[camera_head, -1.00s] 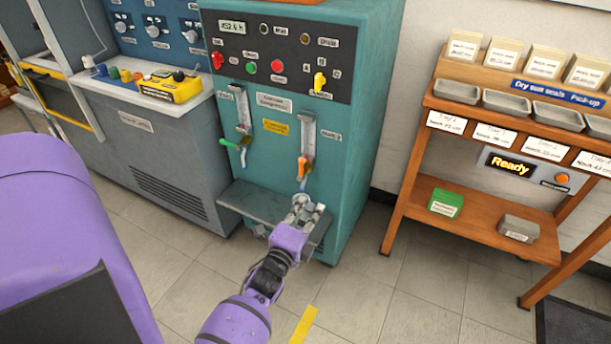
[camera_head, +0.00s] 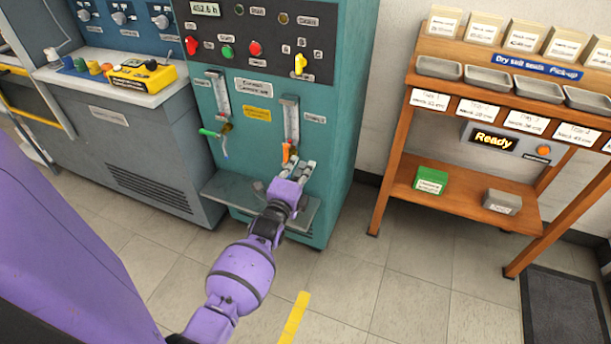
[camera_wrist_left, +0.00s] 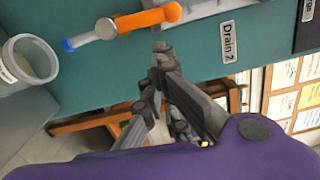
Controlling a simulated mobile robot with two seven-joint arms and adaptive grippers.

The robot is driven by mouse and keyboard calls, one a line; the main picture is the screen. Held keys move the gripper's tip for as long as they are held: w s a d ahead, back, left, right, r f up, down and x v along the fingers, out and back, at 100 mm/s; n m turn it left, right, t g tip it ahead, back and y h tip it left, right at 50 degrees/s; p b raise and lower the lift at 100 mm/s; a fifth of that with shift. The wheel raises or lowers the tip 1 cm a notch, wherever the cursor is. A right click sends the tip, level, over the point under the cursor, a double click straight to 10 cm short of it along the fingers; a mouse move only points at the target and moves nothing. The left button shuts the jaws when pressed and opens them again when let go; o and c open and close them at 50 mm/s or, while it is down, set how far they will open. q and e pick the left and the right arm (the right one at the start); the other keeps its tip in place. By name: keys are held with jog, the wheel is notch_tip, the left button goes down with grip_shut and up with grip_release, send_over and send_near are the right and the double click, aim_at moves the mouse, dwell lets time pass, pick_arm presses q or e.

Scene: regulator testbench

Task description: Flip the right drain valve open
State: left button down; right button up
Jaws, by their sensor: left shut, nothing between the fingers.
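The right drain valve has an orange handle (camera_head: 286,152) that points down along the teal machine's front, below the right glass tube (camera_head: 291,120). My left gripper (camera_head: 305,168) is just right of and below the handle. Its fingers (camera_wrist_left: 160,52) are shut and empty, close to the handle with a small gap visible in the wrist view. My right gripper is out of view.
The left drain valve's green handle (camera_head: 209,133) points sideways. A grey shelf (camera_head: 232,188) juts out below the valves. A clear cup (camera_wrist_left: 32,60) shows in the wrist view. A wooden rack (camera_head: 390,160) stands to the right, with open floor between.

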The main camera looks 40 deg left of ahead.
aim_at(286, 155)
pick_arm(q)
jog(key=shift+a+r, duration=0.1)
jog(key=shift+a, duration=0.5)
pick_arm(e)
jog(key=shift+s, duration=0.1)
pick_arm(q)
jog(key=shift+s+a+r, duration=0.1)
jog(key=shift+a+r, duration=0.2)
jog(key=shift+a, duration=0.4)
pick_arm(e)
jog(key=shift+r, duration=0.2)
